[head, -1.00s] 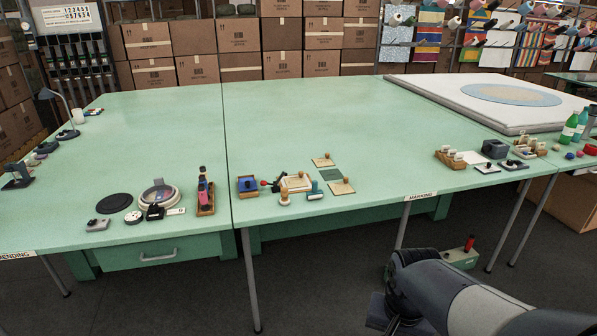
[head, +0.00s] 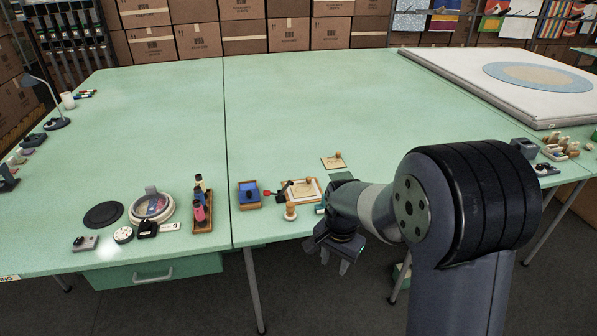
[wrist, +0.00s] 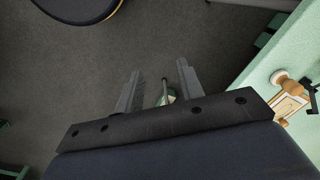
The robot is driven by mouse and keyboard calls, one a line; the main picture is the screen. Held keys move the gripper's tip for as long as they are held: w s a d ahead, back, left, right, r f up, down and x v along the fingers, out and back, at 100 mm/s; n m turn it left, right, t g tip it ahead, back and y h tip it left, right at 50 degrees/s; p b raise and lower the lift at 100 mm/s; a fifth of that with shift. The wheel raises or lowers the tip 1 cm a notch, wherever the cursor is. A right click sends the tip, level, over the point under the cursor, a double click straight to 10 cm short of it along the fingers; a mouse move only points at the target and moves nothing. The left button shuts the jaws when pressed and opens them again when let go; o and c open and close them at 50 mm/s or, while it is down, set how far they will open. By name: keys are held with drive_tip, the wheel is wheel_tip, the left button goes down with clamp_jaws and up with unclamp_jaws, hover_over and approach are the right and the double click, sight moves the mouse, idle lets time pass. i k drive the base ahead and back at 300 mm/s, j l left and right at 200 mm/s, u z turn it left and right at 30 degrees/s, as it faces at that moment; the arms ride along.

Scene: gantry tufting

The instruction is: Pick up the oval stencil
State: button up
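Thin tan plates with small wooden knobs lie by the table's front edge and could be stencils. One plate (head: 333,162) lies at the back of the group, and another (head: 302,189) lies on a pale board further forward. I cannot tell which is oval; the cut-outs are too small to read. My forearm hides the spot right of them. My gripper (head: 335,260) hangs in front of the table edge, apart from the plates.
The middle of the green table (head: 300,100) is clear.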

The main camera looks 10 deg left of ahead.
sight(305, 189)
drive_tip(key=i+j, duration=0.15)
drive_tip(key=i, duration=0.65)
drive_tip(key=i+j+u, duration=0.15)
drive_tip(key=i, duration=0.6)
